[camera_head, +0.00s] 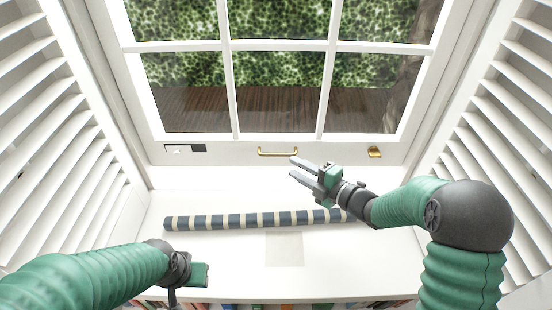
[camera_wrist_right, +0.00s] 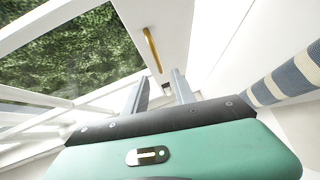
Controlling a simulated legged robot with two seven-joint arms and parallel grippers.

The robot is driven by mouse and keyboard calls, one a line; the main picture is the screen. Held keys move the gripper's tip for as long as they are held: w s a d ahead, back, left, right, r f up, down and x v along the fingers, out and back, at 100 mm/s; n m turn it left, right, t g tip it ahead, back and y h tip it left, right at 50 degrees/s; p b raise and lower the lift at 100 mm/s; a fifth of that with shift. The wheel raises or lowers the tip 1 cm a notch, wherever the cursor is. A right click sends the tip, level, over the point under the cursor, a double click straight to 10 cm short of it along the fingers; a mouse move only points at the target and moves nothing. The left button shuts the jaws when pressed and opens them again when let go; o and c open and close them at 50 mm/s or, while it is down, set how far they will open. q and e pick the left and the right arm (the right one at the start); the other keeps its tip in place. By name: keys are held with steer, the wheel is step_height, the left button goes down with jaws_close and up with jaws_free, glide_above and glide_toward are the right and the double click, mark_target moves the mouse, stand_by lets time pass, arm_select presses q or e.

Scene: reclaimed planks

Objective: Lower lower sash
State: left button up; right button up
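The lower sash (camera_head: 225,151) is a white frame with panes, seen in the head view at the top middle. A brass bar handle (camera_head: 277,152) is fixed on its bottom rail; it also shows in the right wrist view (camera_wrist_right: 152,49). My right gripper (camera_head: 292,168) is open and empty, its two fingers apart, just below and right of the handle and not visibly touching it. In the right wrist view its fingers (camera_wrist_right: 158,88) point toward the handle. My left gripper (camera_head: 190,282) is low at the left, away from the sash; its fingers are not clearly seen.
A blue-and-cream striped roll (camera_head: 255,220) lies across the white sill (camera_head: 230,253). A brass latch (camera_head: 374,152) is on the rail's right, and a dark-and-white plate (camera_head: 185,148) on its left. Louvred shutters (camera_head: 65,150) stand at both sides. Book tops line the bottom edge.

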steer(key=x, duration=0.8)
steer(key=shift+w+a+b, duration=0.2)
steer(key=shift+w+b, duration=0.05)
steer(key=shift+b, duration=0.05)
steer(key=shift+d, duration=0.35)
steer(key=shift+c, duration=0.7)
steer(key=shift+d, duration=0.3)
steer(key=c, duration=0.5)
steer(key=shift+s+a, duration=0.1)
steer(key=shift+a, duration=0.05)
jaws_close()
steer(key=shift+s+a+f, duration=0.1)
steer(key=shift+a, duration=0.15)
